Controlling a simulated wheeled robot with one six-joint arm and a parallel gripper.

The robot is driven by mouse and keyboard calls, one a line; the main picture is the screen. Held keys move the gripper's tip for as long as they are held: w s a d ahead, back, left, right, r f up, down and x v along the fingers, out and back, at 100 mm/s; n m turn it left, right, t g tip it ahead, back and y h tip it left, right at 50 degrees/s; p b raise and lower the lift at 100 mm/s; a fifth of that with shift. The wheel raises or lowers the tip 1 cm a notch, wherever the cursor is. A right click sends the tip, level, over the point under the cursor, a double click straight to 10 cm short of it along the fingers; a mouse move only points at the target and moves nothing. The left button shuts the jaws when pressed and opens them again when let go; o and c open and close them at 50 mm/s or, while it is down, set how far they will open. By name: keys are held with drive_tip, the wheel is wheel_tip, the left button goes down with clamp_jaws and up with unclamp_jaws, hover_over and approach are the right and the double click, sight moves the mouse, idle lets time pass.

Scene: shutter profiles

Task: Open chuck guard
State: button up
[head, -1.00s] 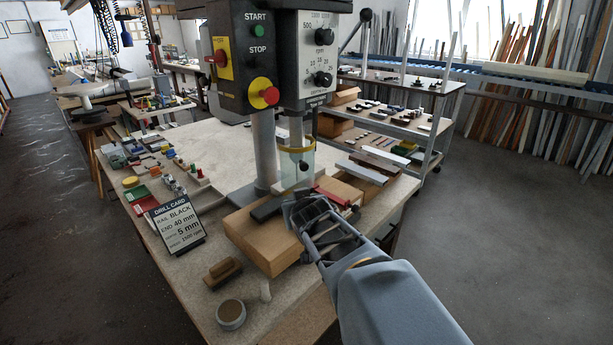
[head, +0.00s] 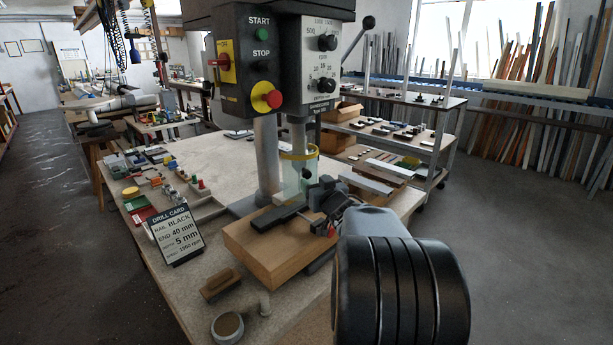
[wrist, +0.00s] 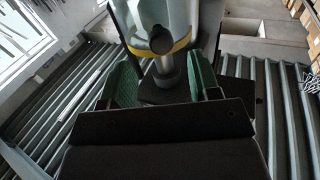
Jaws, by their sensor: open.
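The chuck guard (head: 291,180) is a clear, pale-green shield with a yellow rim. It hangs around the spindle of the drill press, and a small dark knob (head: 306,173) shows on its front. My gripper (head: 322,190) is at the right front of the guard, close to it. In the wrist view my gripper (wrist: 165,82) is open, its two green-padded fingers apart. The guard's yellow rim (wrist: 182,46) and the dark knob (wrist: 161,39) lie just beyond the fingertips. Whether a finger touches the guard cannot be told. My wrist hides part of the bench.
The press head carries a red-and-yellow stop button (head: 266,97). A wooden block (head: 262,246) lies below the guard. A shelf trolley (head: 440,125) is behind right.

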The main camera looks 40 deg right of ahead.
sight(308, 176)
drive_tip(key=shift+x, duration=3.1)
clamp_jaws()
